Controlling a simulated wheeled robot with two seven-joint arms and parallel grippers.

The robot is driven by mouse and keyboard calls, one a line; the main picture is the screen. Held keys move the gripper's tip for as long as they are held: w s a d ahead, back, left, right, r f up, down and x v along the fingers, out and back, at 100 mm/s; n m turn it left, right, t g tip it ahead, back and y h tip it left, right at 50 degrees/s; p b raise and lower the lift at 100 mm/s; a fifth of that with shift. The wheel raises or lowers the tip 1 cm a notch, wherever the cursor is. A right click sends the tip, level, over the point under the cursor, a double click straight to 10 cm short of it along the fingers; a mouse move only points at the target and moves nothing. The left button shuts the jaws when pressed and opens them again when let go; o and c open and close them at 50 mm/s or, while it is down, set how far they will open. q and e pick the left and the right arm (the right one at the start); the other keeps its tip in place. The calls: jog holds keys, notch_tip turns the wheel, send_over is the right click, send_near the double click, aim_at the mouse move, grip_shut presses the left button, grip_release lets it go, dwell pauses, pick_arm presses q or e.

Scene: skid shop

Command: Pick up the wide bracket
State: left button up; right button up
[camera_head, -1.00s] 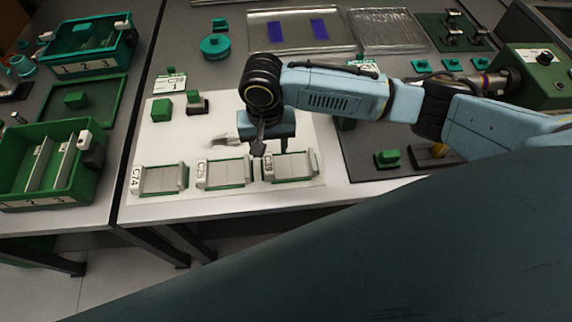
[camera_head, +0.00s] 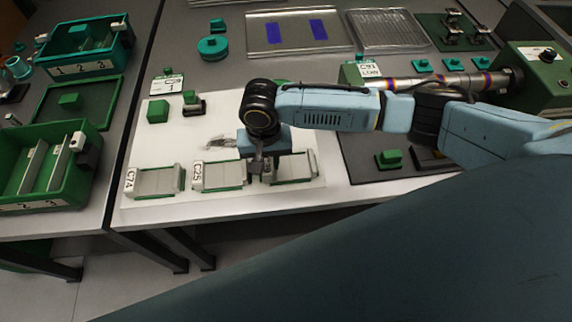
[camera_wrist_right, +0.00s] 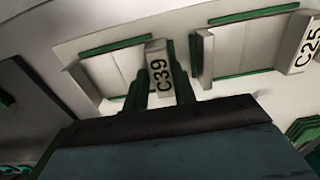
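Three pale grey U-shaped brackets with green bases stand in a row along the near edge of a white board: C74 (camera_head: 157,182), C25 (camera_head: 222,175) and one at the right (camera_head: 294,168), labelled C39 in the right wrist view (camera_wrist_right: 115,72). Their widths look alike, so I cannot tell which is the wide one. My right gripper (camera_head: 264,168) is down at the left end of the C39 bracket. In the wrist view its dark fingers (camera_wrist_right: 161,90) stand either side of the labelled end wall; I cannot tell whether they press on it. My left gripper is out of view.
The C25 bracket stands close to the left of the right gripper. A green block (camera_head: 158,111) and a small dark fixture (camera_head: 194,108) stand behind on the white board (camera_head: 150,140). A green divided bin (camera_head: 45,172) is at the far left, a green machine (camera_head: 540,75) at the right.

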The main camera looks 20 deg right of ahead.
grip_shut()
